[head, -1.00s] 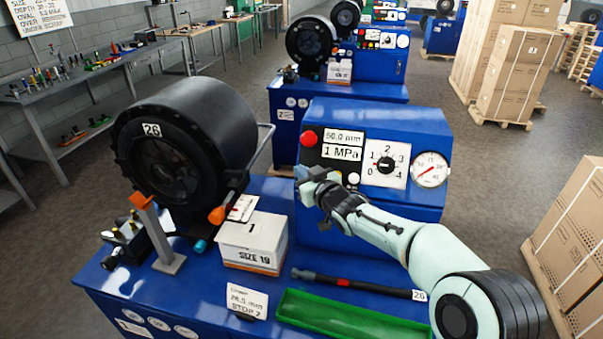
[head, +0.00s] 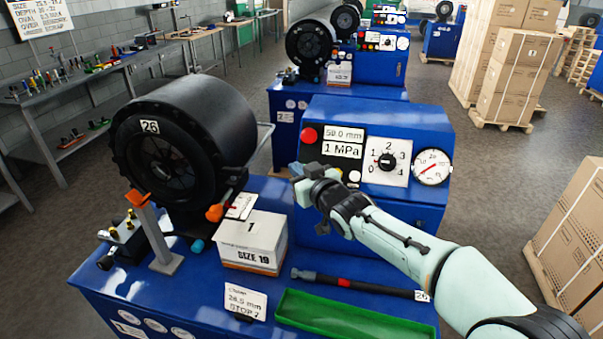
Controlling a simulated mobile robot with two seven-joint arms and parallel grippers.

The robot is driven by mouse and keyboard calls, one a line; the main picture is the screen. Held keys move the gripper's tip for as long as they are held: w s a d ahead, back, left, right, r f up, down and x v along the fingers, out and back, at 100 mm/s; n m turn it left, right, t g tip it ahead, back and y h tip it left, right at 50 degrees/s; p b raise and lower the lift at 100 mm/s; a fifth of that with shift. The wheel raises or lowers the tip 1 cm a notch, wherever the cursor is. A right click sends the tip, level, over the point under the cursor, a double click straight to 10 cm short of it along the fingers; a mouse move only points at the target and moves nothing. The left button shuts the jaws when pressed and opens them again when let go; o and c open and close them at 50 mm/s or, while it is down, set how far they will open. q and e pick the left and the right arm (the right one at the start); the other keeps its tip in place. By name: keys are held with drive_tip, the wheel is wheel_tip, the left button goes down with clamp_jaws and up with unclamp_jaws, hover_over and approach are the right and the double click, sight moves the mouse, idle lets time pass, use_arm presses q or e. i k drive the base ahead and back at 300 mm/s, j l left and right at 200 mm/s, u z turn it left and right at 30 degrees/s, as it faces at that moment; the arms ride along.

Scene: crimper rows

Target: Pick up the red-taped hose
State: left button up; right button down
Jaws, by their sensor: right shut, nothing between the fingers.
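The red-taped hose (head: 375,287) is a dark hose with a red band near its middle. It lies on the blue bench between the white box and the green tray, with a metal fitting at its left end and a small number tag at its right end. My right gripper (head: 299,172) is shut and empty. It is in front of the control panel, above and apart from the hose. My right arm comes in from the lower right. My left gripper is not in view.
The black crimper (head: 190,145) stands at left, the blue control box (head: 385,118) behind.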

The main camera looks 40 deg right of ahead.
sight(309, 276)
drive_tip(key=k+j, duration=0.15)
drive_tip(key=k, duration=0.35)
drive_tip(key=k+j, duration=0.1)
drive_tip(key=k, duration=0.4)
